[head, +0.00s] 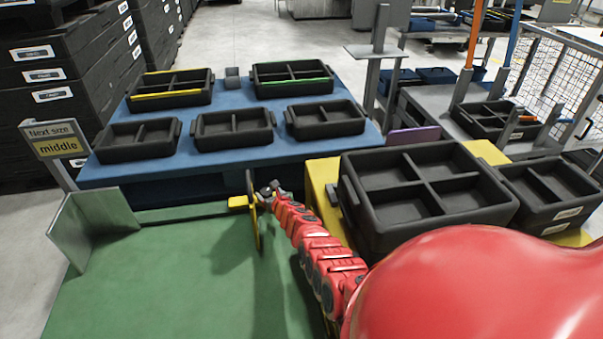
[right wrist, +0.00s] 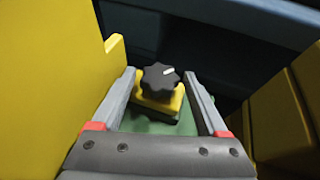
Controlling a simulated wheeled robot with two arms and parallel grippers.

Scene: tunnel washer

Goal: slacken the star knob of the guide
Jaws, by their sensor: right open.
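The star knob (right wrist: 160,76) is black with a white mark and sits on a yellow block of the guide (right wrist: 172,103) in the right wrist view. My right gripper (right wrist: 159,73) is open, with one grey finger on each side of the knob. I cannot tell whether either finger touches it. In the head view the guide's yellow plate (head: 253,220) stands upright over the green table, and my right gripper (head: 268,191) is at its right side. The knob is hidden there. My left gripper is not in view.
A grey angled plate (head: 92,228) stands on the left of the green table (head: 160,290). A blue table (head: 220,150) behind holds several black trays. A large divided black tray (head: 350,205) is close to the right of my arm. A sign (head: 54,140) reads "Next size middle".

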